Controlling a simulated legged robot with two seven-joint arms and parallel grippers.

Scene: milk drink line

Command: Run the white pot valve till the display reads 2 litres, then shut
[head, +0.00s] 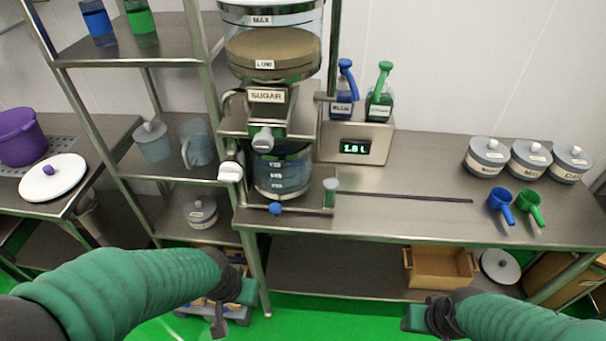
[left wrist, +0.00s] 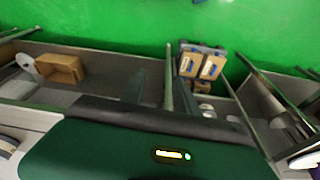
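A clear pot (head: 283,172) with level marks stands under the sugar hopper on the metal table; it looks partly filled. A white knob (head: 231,172) sticks out to its left, and a blue knob (head: 276,208) sits at its lower front. I cannot tell for sure which knob is the white pot valve. The lit display (head: 355,147) appears to read 1.8 L. My left gripper (head: 233,305) is in front of and below the table edge, clear of the knobs. My right gripper (head: 428,316) is low, in front of the lower shelf. Neither visibly holds anything; the fingers' gap is unclear.
Blue-handled (head: 343,90) and green-handled (head: 380,92) dispensers stand above the display. Lidded canisters (head: 487,157) and blue (head: 500,205) and green (head: 529,207) scoops are at right. A wooden box (head: 440,266) is on the lower shelf. The table's middle right is mostly clear.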

